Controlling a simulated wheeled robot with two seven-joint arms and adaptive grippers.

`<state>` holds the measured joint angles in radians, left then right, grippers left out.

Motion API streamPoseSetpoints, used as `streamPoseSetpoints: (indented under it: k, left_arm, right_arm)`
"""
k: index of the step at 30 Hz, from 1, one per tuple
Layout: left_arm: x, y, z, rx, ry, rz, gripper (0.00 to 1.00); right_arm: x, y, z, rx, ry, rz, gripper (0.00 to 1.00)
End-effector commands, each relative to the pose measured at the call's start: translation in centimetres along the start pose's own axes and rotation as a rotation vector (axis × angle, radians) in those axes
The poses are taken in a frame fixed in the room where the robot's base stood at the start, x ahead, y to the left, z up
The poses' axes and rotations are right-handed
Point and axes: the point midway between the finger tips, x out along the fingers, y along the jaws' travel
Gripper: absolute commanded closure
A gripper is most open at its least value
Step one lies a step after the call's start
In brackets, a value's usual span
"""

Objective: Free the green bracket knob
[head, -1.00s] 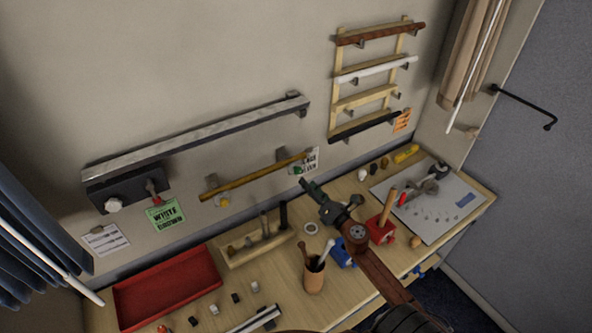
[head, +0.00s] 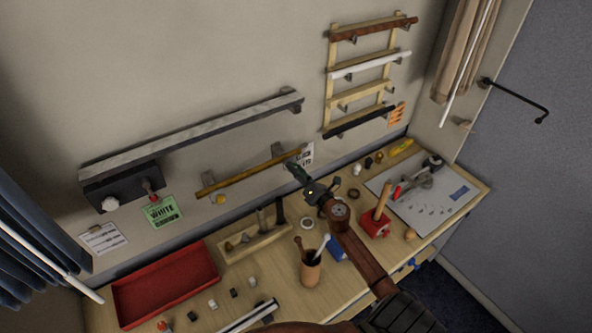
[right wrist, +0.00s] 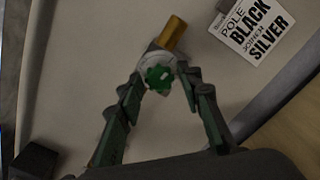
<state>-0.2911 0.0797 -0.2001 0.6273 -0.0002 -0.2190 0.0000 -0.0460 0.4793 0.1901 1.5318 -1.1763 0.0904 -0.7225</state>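The green bracket knob (right wrist: 158,78) is a lobed knob on a pale round bracket holding the end of a gold pole (right wrist: 172,33), seen in the right wrist view. My right gripper (right wrist: 161,84) has its fingers apart, one on each side of the knob, with small gaps that suggest no contact. In the head view the gold pole (head: 248,173) lies along the wall, and my right gripper (head: 296,172) is at its right end, hiding the green knob. A yellow knob (head: 221,199) is under the pole's left bracket. My left gripper is not in view.
A card reading pole black, joiner silver (right wrist: 259,29) hangs beside the bracket. A silver rail (head: 200,135) is on the wall above.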

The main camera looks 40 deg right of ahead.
Motion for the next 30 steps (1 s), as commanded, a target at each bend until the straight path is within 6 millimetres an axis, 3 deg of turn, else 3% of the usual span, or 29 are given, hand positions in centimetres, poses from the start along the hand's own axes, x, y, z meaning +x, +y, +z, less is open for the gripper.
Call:
streamPoseSetpoints:
  k: [13,23,30]
  left_arm:
    - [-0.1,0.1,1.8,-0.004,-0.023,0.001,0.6]
    - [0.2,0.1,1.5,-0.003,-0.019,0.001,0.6]
    - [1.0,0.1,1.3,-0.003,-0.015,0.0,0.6]
  right_arm:
    - [0.0,0.0,0.0,0.0,0.0,0.0,0.99]
    - [0.0,-0.1,0.0,-0.031,0.0,-0.001,1.0]
    - [0.0,-0.2,-0.1,-0.156,0.001,-0.001,1.0]
